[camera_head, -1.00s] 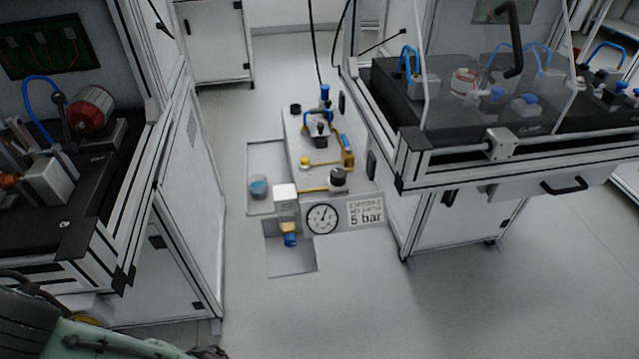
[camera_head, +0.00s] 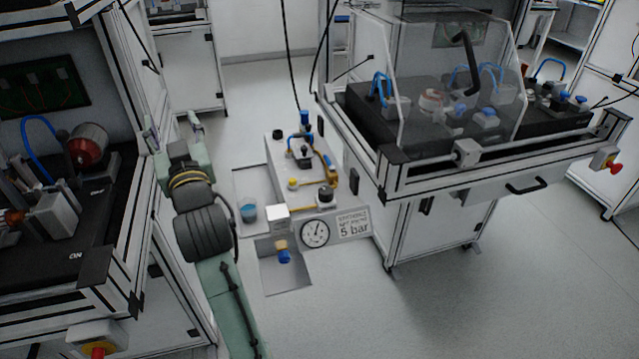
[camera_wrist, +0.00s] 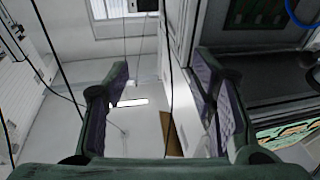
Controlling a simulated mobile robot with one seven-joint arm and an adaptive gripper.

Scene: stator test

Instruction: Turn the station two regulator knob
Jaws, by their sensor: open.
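A low white bench unit stands on the floor between two framed stations. Its front has a round pressure gauge (camera_head: 314,233) and a sign (camera_head: 353,223) reading 5 bar; the smaller lettering is too blurred to read surely. A dark round knob (camera_head: 325,195) sits on top behind the gauge; I cannot tell surely that it is the regulator knob. A blue knob-like part (camera_head: 284,257) with yellow above it hangs below a white block (camera_head: 277,215). My gripper (camera_head: 172,121) is open and empty, to the left of the unit and apart from it. In the wrist view, its spread fingers (camera_wrist: 158,85) have nothing between them.
The left framed station (camera_head: 125,235) stands close beside my arm. The right station (camera_head: 440,185) has a clear guard and overhangs near the unit. Dark cables (camera_head: 286,50) hang above the unit. The floor (camera_head: 340,310) in front is clear.

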